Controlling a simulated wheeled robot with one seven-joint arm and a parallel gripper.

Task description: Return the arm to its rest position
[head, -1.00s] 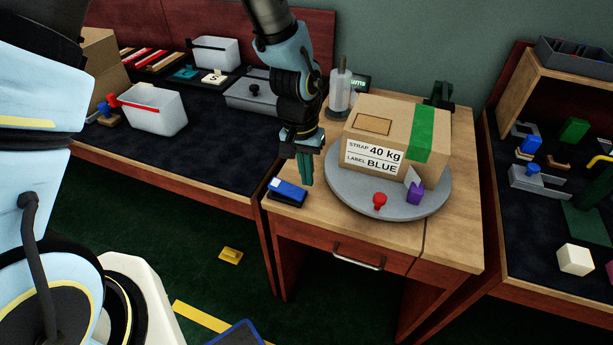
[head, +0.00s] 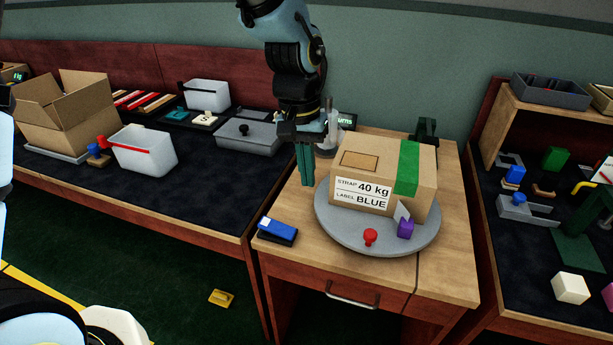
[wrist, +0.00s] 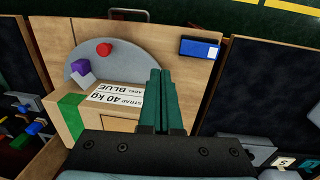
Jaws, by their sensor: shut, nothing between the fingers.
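My gripper (head: 305,184) hangs fingers-down at the left side of the wooden table in the head view. Its two green fingers are together with nothing between them. In the wrist view the shut fingers (wrist: 160,72) point toward the tabletop, beside the cardboard box. The box (head: 385,165), with a green strap and a label reading "STRAP 40 kg, LABEL BLUE", sits on a grey round turntable (head: 335,233). My arm reaches down from the top of the head view.
A blue stapler-like object (head: 278,231) lies at the table's front left. A red knob (head: 370,237) and a purple piece (head: 405,229) are on the turntable. A grey spool post stands behind my gripper. Dark-topped benches flank the table, holding bins and an open carton (head: 65,125).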

